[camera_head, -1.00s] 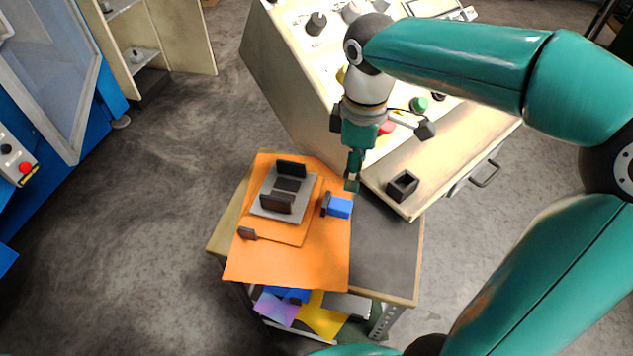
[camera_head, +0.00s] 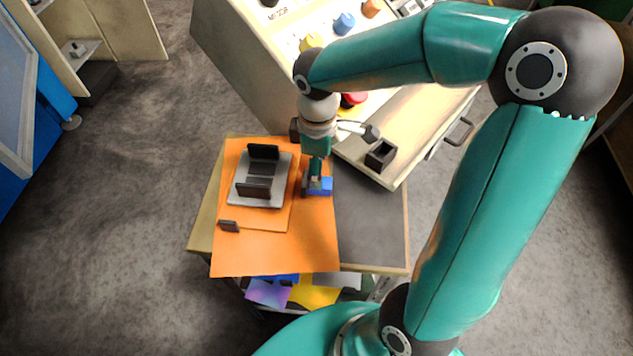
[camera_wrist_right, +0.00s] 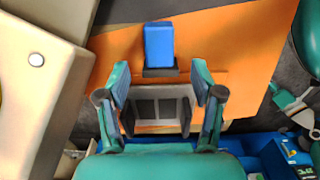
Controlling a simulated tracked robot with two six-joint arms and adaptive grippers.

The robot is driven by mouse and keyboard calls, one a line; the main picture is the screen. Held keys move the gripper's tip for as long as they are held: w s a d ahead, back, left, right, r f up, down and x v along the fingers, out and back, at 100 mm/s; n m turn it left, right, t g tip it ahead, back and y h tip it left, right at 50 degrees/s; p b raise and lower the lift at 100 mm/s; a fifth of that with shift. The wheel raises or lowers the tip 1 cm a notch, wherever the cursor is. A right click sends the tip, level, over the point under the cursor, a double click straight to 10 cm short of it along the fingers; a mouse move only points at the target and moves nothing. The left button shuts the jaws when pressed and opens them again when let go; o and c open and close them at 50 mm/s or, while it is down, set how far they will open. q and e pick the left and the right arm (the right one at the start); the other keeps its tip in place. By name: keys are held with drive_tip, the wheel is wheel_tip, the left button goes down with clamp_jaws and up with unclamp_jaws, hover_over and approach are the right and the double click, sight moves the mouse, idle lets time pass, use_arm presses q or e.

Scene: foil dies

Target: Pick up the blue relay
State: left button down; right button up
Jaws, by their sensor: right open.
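The blue relay (camera_head: 326,186) lies on the orange sheet near its right edge, partly hidden behind my right gripper in the head view. In the right wrist view the relay (camera_wrist_right: 158,45) shows whole, with a dark piece along its near end. My right gripper (camera_wrist_right: 162,75) is open and empty. Its fingers point down close to the relay, and in the wrist view the relay is just beyond the gap between the fingertips. I cannot tell the exact height above it. My left gripper is not in view.
A grey die (camera_head: 244,194) with two dark upright plates stands on the orange sheet (camera_head: 275,255) left of the relay. A small dark piece (camera_head: 229,226) lies at front left. The grey tabletop (camera_head: 370,225) at right is clear.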

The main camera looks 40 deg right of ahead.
sight(327, 182)
drive_tip(key=shift+w+f, duration=0.1)
drive_tip(key=shift+f, duration=2.9)
clamp_jaws()
drive_tip(key=shift+r, duration=0.1)
drive_tip(key=shift+r, duration=0.1)
